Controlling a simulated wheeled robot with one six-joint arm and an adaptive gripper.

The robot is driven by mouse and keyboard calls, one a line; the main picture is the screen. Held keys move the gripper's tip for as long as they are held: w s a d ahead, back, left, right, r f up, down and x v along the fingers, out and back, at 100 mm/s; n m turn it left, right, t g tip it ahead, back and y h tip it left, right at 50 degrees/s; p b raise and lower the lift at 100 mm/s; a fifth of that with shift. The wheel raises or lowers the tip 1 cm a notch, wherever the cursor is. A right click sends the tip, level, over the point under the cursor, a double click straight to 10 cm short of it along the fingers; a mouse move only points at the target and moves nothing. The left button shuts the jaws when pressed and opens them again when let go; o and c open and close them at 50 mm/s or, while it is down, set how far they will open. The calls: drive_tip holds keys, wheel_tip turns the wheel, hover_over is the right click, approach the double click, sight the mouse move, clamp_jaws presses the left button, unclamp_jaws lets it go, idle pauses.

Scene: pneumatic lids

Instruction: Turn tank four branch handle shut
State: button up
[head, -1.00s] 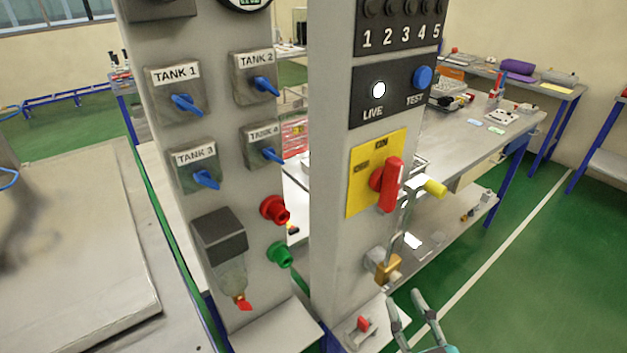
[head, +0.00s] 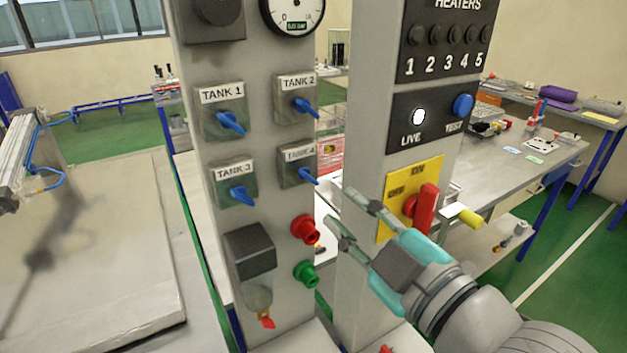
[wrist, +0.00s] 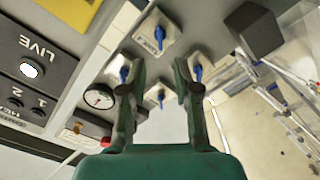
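The tank four branch valve (head: 297,164) is a grey plate with a blue handle (head: 309,177), at the lower right of the four valves on the grey column in the head view. Its handle slants down to the right, much like the others. In the wrist view, which is turned over, the valve plate (wrist: 150,46) and blue handle (wrist: 159,33) show at the top, ahead of the fingers. My gripper (head: 338,206) is open and empty, to the right of and slightly below the handle, apart from it. Neither finger visibly touches the handle.
Tank 1 (head: 220,112), tank 2 (head: 296,97) and tank 3 (head: 234,184) valves sit close by. Red (head: 304,229) and green (head: 305,273) knobs protrude below. The heater column, with its red switch (head: 425,210) on a yellow plate (head: 397,190), stands close beside my gripper.

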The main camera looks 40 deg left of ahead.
sight(312, 180)
drive_tip(key=x, duration=0.9)
drive_tip(key=shift+w+a, duration=0.1)
drive_tip(key=shift+a, duration=0.05)
clamp_jaws()
